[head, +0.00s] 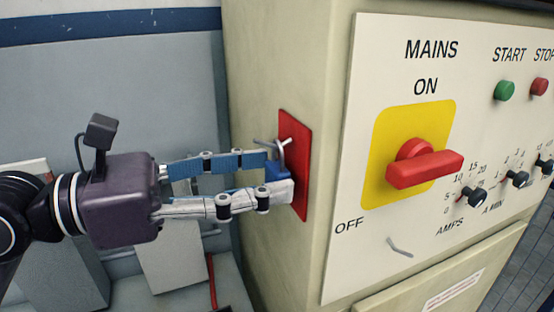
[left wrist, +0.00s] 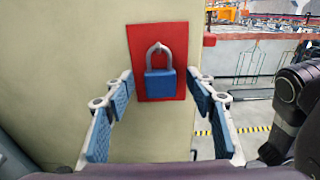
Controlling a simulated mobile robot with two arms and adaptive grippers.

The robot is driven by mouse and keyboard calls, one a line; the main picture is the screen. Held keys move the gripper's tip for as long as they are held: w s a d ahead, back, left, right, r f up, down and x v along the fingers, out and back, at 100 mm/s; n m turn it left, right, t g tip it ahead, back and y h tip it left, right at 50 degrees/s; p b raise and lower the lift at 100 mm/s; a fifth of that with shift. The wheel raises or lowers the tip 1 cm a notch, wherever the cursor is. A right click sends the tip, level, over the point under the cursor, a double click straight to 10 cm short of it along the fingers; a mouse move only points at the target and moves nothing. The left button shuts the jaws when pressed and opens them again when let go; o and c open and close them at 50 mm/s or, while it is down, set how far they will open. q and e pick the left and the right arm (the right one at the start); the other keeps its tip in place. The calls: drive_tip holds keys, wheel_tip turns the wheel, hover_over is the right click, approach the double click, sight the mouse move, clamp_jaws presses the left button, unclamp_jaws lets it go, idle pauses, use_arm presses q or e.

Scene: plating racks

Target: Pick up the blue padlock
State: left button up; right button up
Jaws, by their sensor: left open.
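The blue padlock (head: 277,171) hangs by its grey shackle from a hook on a red plate (head: 301,190) on the cabinet's side. In the left wrist view the padlock (left wrist: 161,84) hangs upright in front of the red plate (left wrist: 173,38), centred between the fingers. My left gripper (head: 279,176) is open, with its blue-padded fingertips close to the padlock in the head view. In the left wrist view there is a visible gap between the padlock and each finger of the gripper (left wrist: 161,88). The near finger partly hides the padlock in the head view. My right gripper is not in view.
The cream cabinet (head: 265,70) stands right in front of the gripper. Its front panel has a red mains switch (head: 425,167) on a yellow plate, knobs and buttons. A grey wall (head: 110,80) stands behind at left. A concrete floor with yellow-black tape (left wrist: 250,129) lies right of the cabinet.

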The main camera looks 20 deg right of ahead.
use_arm(q)
drive_tip(key=shift+d, duration=0.65)
drive_tip(key=shift+a, duration=0.1)
drive_tip(key=c, duration=1.3)
drive_tip(key=shift+r+b, duration=0.55)
drive_tip(key=shift+r, duration=0.1)
drive_tip(key=shift+s+a+b, duration=0.15)
drive_tip(key=shift+a+b, duration=1.5)
drive_tip(key=shift+a, duration=2.85)
drive_tip(key=shift+s+a+b, duration=0.1)
drive_tip(key=shift+a+b, duration=1.55)
drive_tip(key=shift+a, duration=2.85)
